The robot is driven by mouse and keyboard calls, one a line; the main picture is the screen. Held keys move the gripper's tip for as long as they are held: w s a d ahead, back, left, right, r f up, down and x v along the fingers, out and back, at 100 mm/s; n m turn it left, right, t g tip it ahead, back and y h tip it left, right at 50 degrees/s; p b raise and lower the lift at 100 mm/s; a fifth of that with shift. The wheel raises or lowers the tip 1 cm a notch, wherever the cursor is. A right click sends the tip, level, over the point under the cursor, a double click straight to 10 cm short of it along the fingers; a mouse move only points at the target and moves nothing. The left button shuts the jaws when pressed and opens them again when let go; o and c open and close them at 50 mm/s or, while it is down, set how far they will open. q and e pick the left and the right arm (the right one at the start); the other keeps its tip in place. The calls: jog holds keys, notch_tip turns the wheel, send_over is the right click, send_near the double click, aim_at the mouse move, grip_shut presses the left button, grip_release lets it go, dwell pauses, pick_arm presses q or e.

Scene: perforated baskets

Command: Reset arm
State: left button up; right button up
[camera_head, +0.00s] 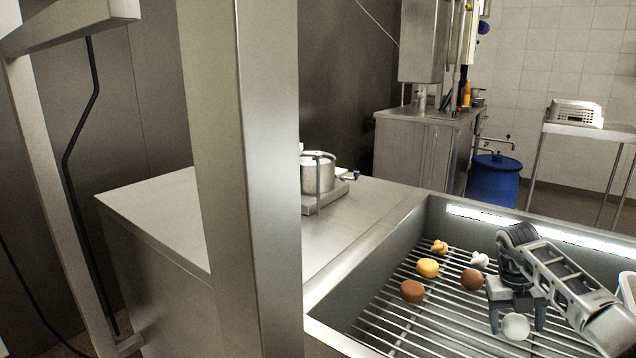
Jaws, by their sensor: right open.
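My right gripper (517,319) is at the lower right of the head view, low over the slatted rack of a metal basin. Its two dark fingers point down and stand apart. A white round item (515,327) shows between the fingertips; I cannot tell whether they touch it. My right arm comes in from the right edge. My left gripper is not in view.
On the rack (395,335) lie brown round items (412,291), (472,279), a yellow one (428,267), a small orange one (440,247) and a white one (479,259). The basin's walls surround my gripper. A pot (318,174) stands on the counter. A perforated basket (575,113) is on a far table.

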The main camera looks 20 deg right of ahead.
aim_at(520, 319)
jog(key=shift+s+d+v, duration=0.1)
jog(key=shift+d+v, duration=0.05)
jog(key=shift+v, duration=0.7)
jog(key=shift+s+d+v, duration=0.1)
jog(key=shift+d+v, duration=0.05)
jog(key=shift+v, duration=0.7)
